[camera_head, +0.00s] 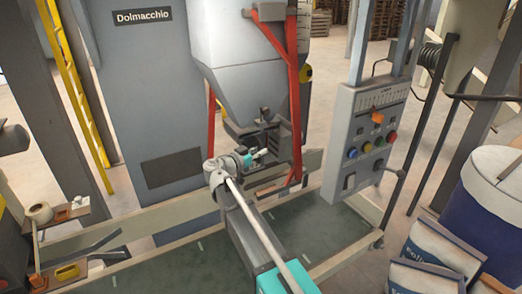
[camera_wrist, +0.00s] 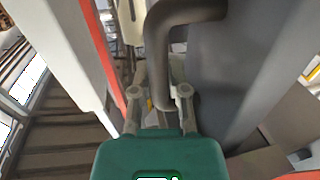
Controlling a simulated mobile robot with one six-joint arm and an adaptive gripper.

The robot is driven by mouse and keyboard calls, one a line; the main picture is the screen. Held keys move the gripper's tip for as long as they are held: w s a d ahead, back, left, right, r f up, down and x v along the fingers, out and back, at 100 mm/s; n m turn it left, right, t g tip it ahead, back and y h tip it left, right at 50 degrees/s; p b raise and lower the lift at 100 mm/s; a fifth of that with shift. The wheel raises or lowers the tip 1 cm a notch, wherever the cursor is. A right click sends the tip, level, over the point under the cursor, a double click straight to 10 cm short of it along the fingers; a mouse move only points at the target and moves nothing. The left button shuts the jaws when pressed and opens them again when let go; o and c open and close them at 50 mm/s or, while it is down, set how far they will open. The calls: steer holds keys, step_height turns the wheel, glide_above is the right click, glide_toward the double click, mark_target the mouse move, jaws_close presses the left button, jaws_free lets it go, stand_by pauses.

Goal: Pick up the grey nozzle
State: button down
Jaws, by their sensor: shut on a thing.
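The grey nozzle (camera_wrist: 160,60) shows in the wrist view as a dark grey bent tube that curves down between my fingers. My gripper (camera_wrist: 160,98) is shut on its lower end, one finger on each side. In the head view my gripper (camera_head: 262,151) is at the dark outlet parts below the grey hopper (camera_head: 247,75). The nozzle is too small and dark to make out clearly there. My fingertips are partly hidden by the tube.
Red uprights (camera_head: 295,110) stand close beside my gripper. A control panel (camera_head: 372,135) with coloured buttons is to the right. A pale frame rail (camera_head: 85,240) runs low around the dark green floor. A blue drum (camera_head: 490,205) and filled sacks (camera_head: 440,250) stand at the right.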

steer(key=shift+r, duration=0.25)
steer(key=shift+s+d, duration=0.15)
steer(key=shift+s, duration=0.1)
steer(key=s+d, duration=0.9)
steer(key=s, duration=0.5)
steer(key=shift+s+d, duration=0.25)
steer(key=shift+d, duration=0.15)
